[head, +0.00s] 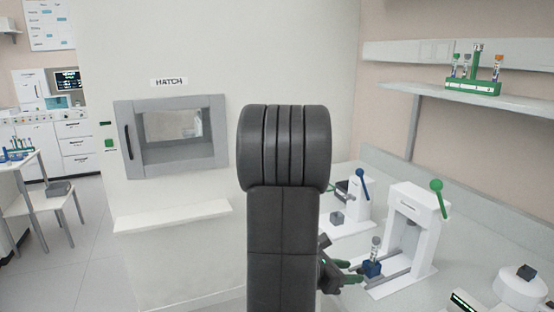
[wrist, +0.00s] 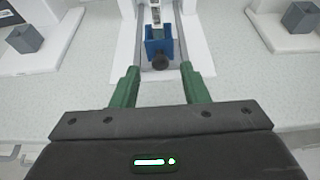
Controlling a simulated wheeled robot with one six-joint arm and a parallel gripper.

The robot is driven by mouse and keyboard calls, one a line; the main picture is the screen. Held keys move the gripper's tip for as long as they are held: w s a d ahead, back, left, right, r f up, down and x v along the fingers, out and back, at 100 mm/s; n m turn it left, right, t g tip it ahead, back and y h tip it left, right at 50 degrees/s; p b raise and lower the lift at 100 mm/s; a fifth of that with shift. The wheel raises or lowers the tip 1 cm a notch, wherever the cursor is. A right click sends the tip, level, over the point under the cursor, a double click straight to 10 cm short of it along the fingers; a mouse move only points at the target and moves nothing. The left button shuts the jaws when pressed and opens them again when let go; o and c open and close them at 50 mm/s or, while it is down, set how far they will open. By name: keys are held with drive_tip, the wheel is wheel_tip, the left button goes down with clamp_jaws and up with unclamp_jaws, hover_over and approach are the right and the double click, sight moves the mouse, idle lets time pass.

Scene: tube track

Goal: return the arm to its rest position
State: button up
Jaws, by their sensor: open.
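My dark arm stands upright in the middle of the head view and hides part of the counter. My gripper (head: 355,272) shows low at the arm's right side, in front of the white press with the green-knobbed lever (head: 411,235). In the wrist view my gripper (wrist: 160,80) has its two green fingers apart with nothing held between them. A small blue holder (wrist: 160,47) with a tube in it lies just beyond the fingertips, between two grey rails. In the head view the blue holder (head: 372,269) stands on the press's base with the tube (head: 376,247) upright.
A second white device with a blue-knobbed lever (head: 362,185) stands behind, to the left. A white round device (head: 522,287) is at the lower right. A green rack with tubes (head: 474,87) sits on the wall shelf. The hatch (head: 171,137) has a white ledge (head: 173,215) below it.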

sight(375, 261)
drive_tip(key=w+d, duration=0.1)
drive_tip(key=d, duration=0.2)
drive_tip(key=w+d+p, duration=0.1)
drive_tip(key=d, duration=0.2)
drive_tip(key=w+d+p, duration=0.1)
drive_tip(key=w+d, duration=0.1)
drive_tip(key=d, duration=0.1)
drive_tip(key=shift+d+f, duration=0.25)
drive_tip(key=shift+f, duration=0.1)
